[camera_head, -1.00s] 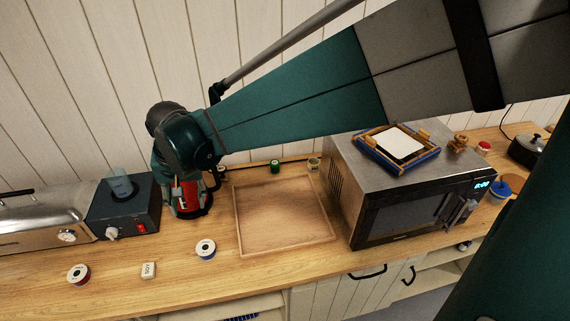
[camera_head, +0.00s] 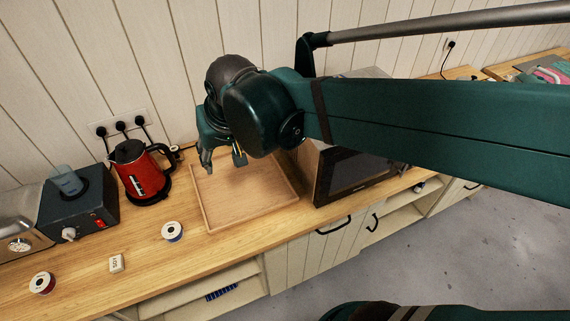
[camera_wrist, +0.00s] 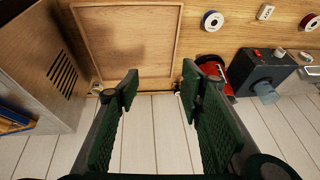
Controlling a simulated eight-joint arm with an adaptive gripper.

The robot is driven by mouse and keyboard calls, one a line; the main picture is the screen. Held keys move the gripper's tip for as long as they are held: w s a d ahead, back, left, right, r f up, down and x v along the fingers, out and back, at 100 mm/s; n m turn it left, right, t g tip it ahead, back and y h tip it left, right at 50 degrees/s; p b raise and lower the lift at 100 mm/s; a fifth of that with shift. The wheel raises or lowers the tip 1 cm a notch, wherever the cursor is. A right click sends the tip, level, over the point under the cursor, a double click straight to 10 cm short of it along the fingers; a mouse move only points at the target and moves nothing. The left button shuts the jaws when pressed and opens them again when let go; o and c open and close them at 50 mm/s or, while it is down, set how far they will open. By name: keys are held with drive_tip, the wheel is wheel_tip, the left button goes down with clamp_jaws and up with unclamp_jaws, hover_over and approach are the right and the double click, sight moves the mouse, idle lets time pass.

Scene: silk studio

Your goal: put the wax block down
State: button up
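My gripper (camera_head: 222,164) hangs over the back left part of the shallow wooden tray (camera_head: 250,222). In the wrist view my gripper (camera_wrist: 160,84) has its two green-padded fingers spread apart, with nothing between them. A small pale block marked SOY (camera_head: 116,263) lies on the counter to the left of the tray, well away from my gripper. It also shows at the top of the wrist view (camera_wrist: 265,11). I cannot tell for sure whether it is the wax block; no other block is clearly visible.
A red kettle (camera_head: 142,176) stands left of the tray and a dark box with a clear cup (camera_head: 80,212) is further left. Spools (camera_head: 172,231) lie in front. The microwave (camera_head: 350,178) stands right of the tray, partly behind my arm. The tray floor looks empty.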

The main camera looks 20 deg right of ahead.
drive_tip(key=s+d+t+h, duration=0.1)
drive_tip(key=s+d+t, duration=0.1)
drive_tip(key=s+d, duration=0.8)
drive_tip(key=shift+d+f+t, duration=0.3)
drive_tip(key=shift+d, duration=1.5)
